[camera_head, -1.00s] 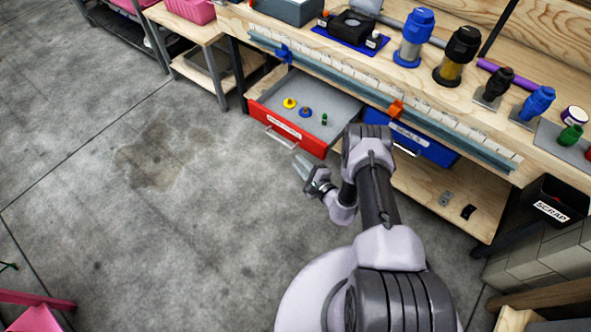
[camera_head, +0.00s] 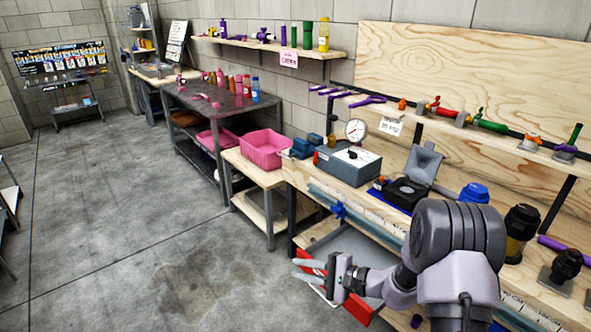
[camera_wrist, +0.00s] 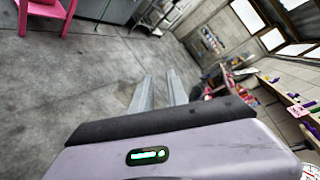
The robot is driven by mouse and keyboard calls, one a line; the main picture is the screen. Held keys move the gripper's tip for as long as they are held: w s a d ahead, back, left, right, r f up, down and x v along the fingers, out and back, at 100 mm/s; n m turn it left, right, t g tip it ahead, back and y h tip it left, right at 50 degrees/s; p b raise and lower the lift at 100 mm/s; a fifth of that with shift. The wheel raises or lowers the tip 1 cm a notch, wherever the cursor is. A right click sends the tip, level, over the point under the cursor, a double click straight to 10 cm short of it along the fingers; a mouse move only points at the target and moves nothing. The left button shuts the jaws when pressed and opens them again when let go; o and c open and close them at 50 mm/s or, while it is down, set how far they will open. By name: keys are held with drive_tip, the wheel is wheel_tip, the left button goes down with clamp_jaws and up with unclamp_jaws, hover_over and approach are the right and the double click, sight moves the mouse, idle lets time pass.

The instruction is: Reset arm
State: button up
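My gripper (camera_head: 302,269) extends to the left from my grey and white arm (camera_head: 455,250) in the head view, in front of the workbench. Its two fingers are apart with nothing between them. In the wrist view the gripper (camera_wrist: 160,80) also shows two parallel fingers with a gap, over bare floor.
The wooden workbench on the right carries a grey box (camera_head: 347,166), a black device (camera_head: 405,192) and a blue fitting (camera_head: 474,193). A pink bin (camera_head: 264,150) sits on a lower table. The concrete floor (camera_head: 120,240) on the left is clear.

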drive_tip(key=s+a+r+n+g+h, duration=0.1)
drive_tip(key=s+r+n+g+h, duration=0.15)
drive_tip(key=s+r, duration=0.6)
drive_tip(key=s+a+r+n+g+h, duration=0.2)
drive_tip(key=s+r+n+g, duration=0.15)
drive_tip(key=s+r, duration=0.45)
drive_tip(key=s+d+r+t+h, duration=0.1)
drive_tip(key=s+d+t+h, duration=0.1)
drive_tip(key=s+d, duration=0.3)
drive_tip(key=s+d+r+n+t+h, duration=0.1)
drive_tip(key=s+d+r+t+h, duration=0.1)
drive_tip(key=s+d+h, duration=0.3)
drive_tip(key=s, duration=0.4)
drive_tip(key=shift+s+d+t, duration=0.2)
drive_tip(key=shift+s+t, duration=0.05)
drive_tip(key=shift+t, duration=0.15)
